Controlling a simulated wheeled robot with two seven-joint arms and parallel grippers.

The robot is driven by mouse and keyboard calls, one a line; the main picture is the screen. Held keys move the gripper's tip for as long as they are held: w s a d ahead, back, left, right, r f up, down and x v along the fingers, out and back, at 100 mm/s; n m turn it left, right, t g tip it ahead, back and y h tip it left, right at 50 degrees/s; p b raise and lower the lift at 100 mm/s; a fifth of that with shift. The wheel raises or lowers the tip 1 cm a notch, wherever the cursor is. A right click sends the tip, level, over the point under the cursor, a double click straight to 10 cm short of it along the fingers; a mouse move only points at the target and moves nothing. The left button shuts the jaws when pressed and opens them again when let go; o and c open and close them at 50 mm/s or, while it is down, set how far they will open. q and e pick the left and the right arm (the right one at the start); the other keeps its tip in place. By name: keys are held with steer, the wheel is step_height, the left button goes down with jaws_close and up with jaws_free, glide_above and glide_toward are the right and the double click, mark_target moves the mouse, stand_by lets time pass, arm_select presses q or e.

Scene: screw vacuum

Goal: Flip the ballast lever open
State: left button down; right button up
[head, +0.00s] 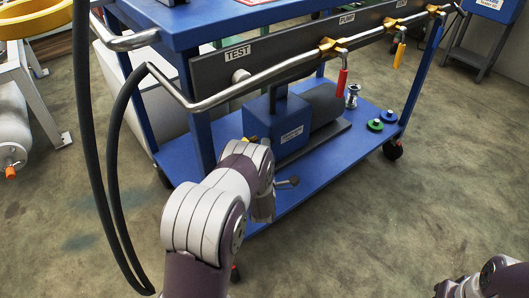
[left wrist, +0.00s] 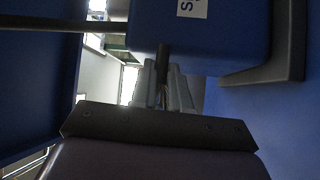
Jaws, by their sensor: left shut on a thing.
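The blue vacuum pump (head: 275,125) stands on the cart's lower shelf, with its dark motor body to the right. My left gripper (head: 263,208) is low at the pump's near side, and my own arm hides most of it and part of the pump. In the left wrist view my left gripper (left wrist: 163,88) is shut on a dark bar, the ballast lever (left wrist: 163,62), which sticks out from the blue pump box (left wrist: 215,35). The fingers hide the lever's end. My right gripper (head: 455,289) is at the bottom right corner, partly cut off and away from the cart.
The blue cart's lower shelf (head: 330,160) lies beneath the pump. Above run a metal rail (head: 215,102) and a valve manifold with a red handle (head: 342,82) and a yellow one (head: 399,55). A black hose (head: 113,180) hangs left of my arm. Green and blue caps sit at right.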

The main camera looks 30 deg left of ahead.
stand_by(0.6)
arm_select(q)
steer(key=c, duration=1.1)
jaws_free()
steer(key=shift+s, duration=0.1)
steer(key=p+v, duration=0.6)
steer(key=v, duration=0.6)
steer(key=shift+s+d+f, duration=0.2)
steer(key=shift+f, duration=0.1)
steer(key=shift+w, duration=0.1)
